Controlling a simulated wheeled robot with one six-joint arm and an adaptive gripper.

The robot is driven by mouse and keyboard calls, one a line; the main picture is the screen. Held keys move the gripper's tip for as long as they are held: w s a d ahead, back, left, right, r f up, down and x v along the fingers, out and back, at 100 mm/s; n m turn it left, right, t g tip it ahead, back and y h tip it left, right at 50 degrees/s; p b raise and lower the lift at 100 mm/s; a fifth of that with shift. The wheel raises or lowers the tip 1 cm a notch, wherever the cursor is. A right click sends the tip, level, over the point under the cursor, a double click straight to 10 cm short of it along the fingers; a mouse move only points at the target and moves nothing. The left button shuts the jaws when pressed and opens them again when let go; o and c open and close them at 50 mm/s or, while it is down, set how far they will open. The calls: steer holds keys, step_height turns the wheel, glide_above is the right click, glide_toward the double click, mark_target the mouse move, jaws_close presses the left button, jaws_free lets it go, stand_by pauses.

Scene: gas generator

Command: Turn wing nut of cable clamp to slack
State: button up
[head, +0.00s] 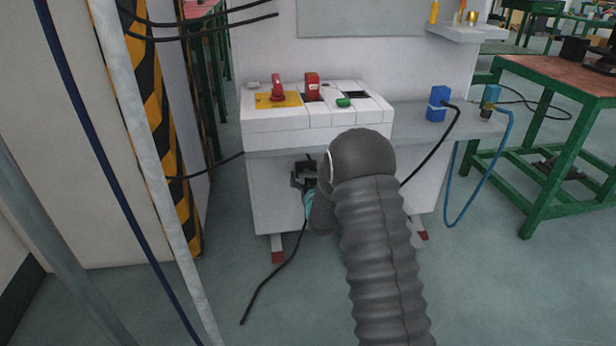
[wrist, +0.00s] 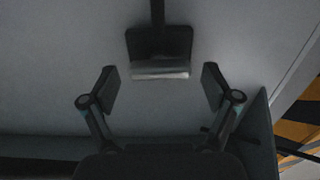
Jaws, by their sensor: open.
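In the wrist view, a dark block that looks like the cable clamp (wrist: 160,43) is on the pale cabinet face, with a dark cable or stem at its top. A light, flat, blurred bar that looks like the wing nut (wrist: 160,70) sits at the block's lower edge. My gripper (wrist: 160,88) is open, with one finger on either side of the bar and clear gaps to both. Nothing is held. In the head view my gripper (head: 303,177) is at the cabinet front under the control panel. My arm hides part of that area.
The white cabinet (head: 270,205) carries a control panel (head: 300,125) with red switches and a green button. A black cable (head: 262,295) hangs to the floor. A blue connector (head: 437,105) stands on the shelf at right. A striped post (head: 155,130) is close at left.

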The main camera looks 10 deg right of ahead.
steer(key=shift+c, duration=0.2)
steer(key=c, duration=1.1)
